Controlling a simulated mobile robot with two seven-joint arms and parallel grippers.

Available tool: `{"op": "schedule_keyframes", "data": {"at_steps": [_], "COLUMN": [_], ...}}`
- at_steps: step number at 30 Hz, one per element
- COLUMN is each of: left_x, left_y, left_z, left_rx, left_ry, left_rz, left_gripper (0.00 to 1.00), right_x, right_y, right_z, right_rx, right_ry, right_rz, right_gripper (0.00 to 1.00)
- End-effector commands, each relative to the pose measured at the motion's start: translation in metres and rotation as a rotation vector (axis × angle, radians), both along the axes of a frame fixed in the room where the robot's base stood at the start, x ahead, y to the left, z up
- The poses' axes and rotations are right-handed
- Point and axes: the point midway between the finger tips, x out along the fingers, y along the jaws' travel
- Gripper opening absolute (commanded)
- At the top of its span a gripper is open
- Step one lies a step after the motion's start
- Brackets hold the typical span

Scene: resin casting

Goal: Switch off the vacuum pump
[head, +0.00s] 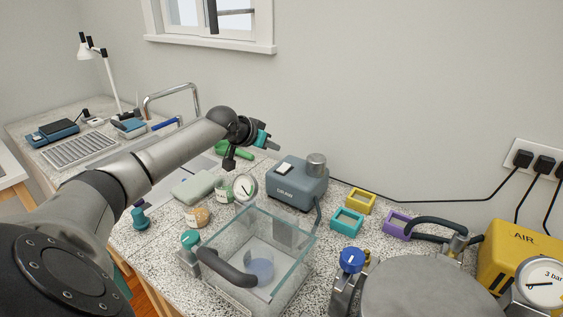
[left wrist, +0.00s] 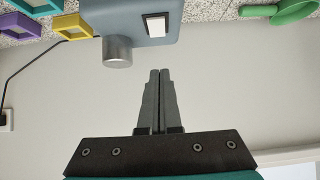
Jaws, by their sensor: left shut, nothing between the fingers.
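The vacuum pump (head: 290,190) is a blue-grey box marked "DRAW" at the back of the speckled worktop. A white rocker switch (head: 284,168) and a metal cylinder (head: 316,164) are on its top. In the left wrist view, which looks upside down, the pump (left wrist: 182,22) shows at the top with the switch (left wrist: 155,25) in a dark frame. My left gripper (head: 274,146) is in the air behind and above the pump, apart from it. Its fingers (left wrist: 159,73) are together and empty, pointing toward the switch side. My right gripper is not in view.
Teal (head: 347,221), yellow (head: 360,201) and purple (head: 396,224) frames lie to the right. A yellow AIR unit (head: 520,257) is far right.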

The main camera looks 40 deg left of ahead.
Motion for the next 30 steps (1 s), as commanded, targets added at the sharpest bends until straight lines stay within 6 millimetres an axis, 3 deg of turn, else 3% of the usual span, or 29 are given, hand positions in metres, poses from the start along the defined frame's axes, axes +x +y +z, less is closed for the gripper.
{"op": "schedule_keyframes", "data": {"at_steps": [14,21,30], "left_x": [0.043,0.045,0.046], "left_y": [0.003,0.005,0.005], "left_z": [-0.034,-0.066,-0.072], "left_rx": [-0.002,0.001,0.001], "left_ry": [0.000,0.002,0.000], "left_rz": [-0.001,-0.001,-0.001], "left_gripper": [0.00,0.00,0.00], "right_x": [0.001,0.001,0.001], "right_y": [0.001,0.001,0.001], "right_z": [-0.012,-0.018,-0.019], "right_rx": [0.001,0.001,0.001], "right_ry": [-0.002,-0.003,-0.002], "right_rz": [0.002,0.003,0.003], "right_gripper": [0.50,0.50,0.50]}}
